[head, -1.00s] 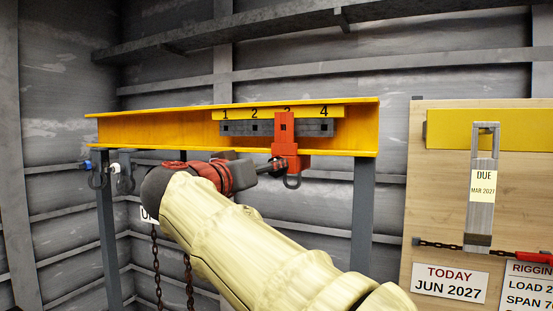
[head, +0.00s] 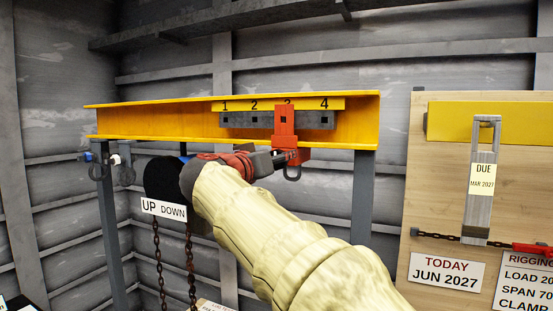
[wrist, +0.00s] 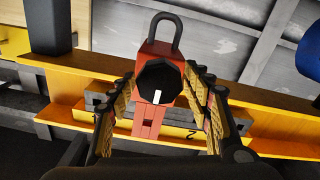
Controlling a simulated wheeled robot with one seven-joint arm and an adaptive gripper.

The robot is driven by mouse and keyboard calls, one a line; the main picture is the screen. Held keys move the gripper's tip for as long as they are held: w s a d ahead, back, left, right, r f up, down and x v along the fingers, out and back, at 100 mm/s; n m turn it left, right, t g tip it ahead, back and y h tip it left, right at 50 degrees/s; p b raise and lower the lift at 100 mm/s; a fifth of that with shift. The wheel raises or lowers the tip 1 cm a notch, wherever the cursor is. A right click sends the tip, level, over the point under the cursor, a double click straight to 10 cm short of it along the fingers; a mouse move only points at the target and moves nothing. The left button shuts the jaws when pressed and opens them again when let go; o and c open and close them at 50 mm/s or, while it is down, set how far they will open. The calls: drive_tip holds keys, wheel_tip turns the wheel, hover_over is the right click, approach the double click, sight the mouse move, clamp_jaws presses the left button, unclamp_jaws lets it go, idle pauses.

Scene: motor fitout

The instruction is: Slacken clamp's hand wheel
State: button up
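The red beam clamp (head: 285,122) hangs on the yellow beam (head: 160,121) at the slot marked 3, with a dark shackle (head: 292,173) below it. In the wrist view the clamp (wrist: 150,117) appears upside down, and its black faceted hand wheel (wrist: 153,90) with a white mark faces the camera. My gripper (wrist: 160,76) is open, with one padded finger on each side of the wheel and visible gaps to it. In the head view my gripper (head: 284,159) is close to the clamp's lower part, and the wheel is hidden there.
A dark slotted rail (head: 240,120) numbered 1 to 4 runs along the beam. Chains (head: 190,260) hang below an UP/DOWN sign (head: 163,209) left of my arm. A wooden board (head: 425,190) with signs stands at right. A blue object (wrist: 309,58) shows at right in the wrist view.

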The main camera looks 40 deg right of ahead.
drive_tip(key=c, duration=0.9)
drive_tip(key=shift+n, duration=0.3)
